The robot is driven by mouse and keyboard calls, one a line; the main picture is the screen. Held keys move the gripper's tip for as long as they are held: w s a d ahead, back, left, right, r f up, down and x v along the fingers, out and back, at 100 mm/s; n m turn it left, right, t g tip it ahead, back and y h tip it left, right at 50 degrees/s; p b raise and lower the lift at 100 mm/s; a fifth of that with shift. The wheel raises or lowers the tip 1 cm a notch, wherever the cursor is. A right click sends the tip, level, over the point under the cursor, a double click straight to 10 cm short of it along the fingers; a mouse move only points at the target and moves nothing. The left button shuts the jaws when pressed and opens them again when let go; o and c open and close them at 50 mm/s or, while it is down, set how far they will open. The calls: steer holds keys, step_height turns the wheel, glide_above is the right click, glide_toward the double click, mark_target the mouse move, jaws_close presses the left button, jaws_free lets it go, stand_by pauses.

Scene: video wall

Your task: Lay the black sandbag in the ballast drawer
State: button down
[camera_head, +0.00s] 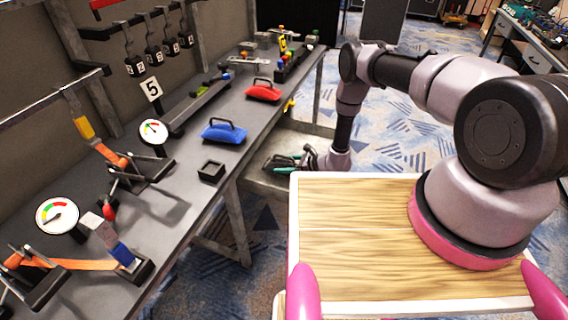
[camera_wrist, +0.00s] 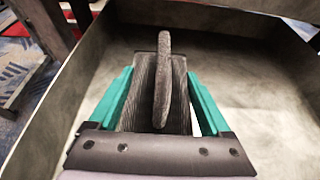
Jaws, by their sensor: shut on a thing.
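My gripper (camera_head: 290,161) reaches down beside the table, low and close to the drawer. In the wrist view its two teal fingers (camera_wrist: 160,88) are shut on the black sandbag (camera_wrist: 146,75), a dark ribbed body with a grey handle strap standing up along its middle. In the head view the sandbag (camera_head: 277,163) is a small dark shape at the gripper, partly hidden by it. The ballast drawer (camera_wrist: 268,85) is an open grey-beige box around and below the gripper; its bare floor shows to the right. Its outside also shows in the head view (camera_head: 262,187). Whether the sandbag touches the floor I cannot tell.
A long grey table (camera_head: 180,185) runs along the left. Several black weights (camera_head: 153,58) hang behind. Patterned carpet is open beyond the drawer.

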steer(key=shift+w+f, duration=0.1)
steer(key=shift+f, duration=0.45)
jaws_free()
steer(key=shift+r, duration=0.5)
steer(key=v, duration=1.2)
